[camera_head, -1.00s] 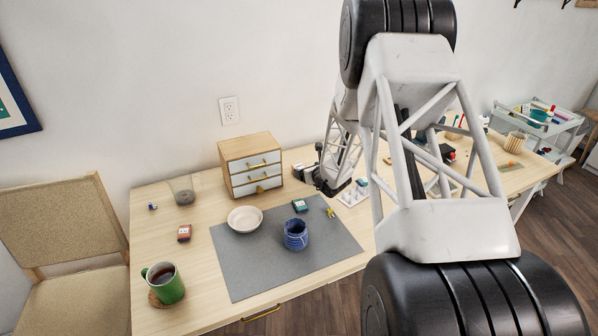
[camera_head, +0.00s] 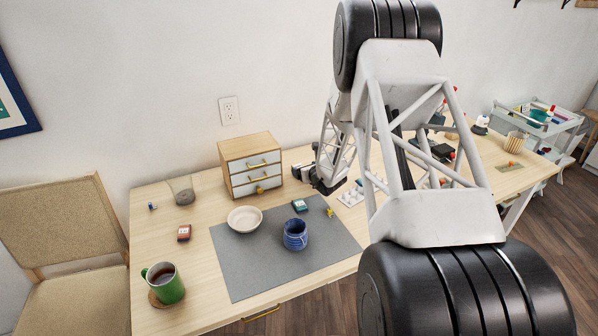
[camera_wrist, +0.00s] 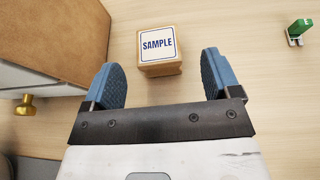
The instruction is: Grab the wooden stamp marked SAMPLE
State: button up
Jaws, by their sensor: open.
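The wooden stamp (camera_wrist: 159,48) shows in the wrist view as a light wood block with a white top. The top reads SAMPLE in blue letters inside a blue border. It stands on the table just beyond my gripper (camera_wrist: 166,75). The two blue fingers are wide apart, with the stamp ahead of the gap between their tips and nothing held. In the head view my gripper (camera_head: 322,185) is low over the table, right of the small drawer cabinet. I cannot make out the stamp there.
The drawer cabinet (camera_head: 250,165) stands close on the left; its wooden side (camera_wrist: 55,40) and a brass knob (camera_wrist: 24,106) show in the wrist view. A green and white item (camera_wrist: 298,32) lies at right. A bowl (camera_head: 244,219) and blue cup (camera_head: 295,234) stand on the grey mat (camera_head: 250,273).

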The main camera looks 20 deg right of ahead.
aim_at(299, 166)
jog(key=shift+w, duration=0.1)
jog(key=shift+x, duration=2.5)
jog(key=shift+a, duration=0.1)
jog(key=c, duration=1)
jog(key=shift+r, duration=0.15)
jog(key=shift+r, duration=1.75)
jog(key=s+a, duration=0.1)
jog(key=s, duration=0.4)
jog(key=s+a+r, duration=0.1)
jog(key=s+a, duration=0.1)
jog(key=s, duration=0.3)
jog(key=s+a, duration=0.1)
jog(key=s, duration=0.4)
jog(key=shift+s+a+r, duration=0.15)
jog(key=shift+s+a, duration=0.05)
jog(key=shift+a, duration=0.05)
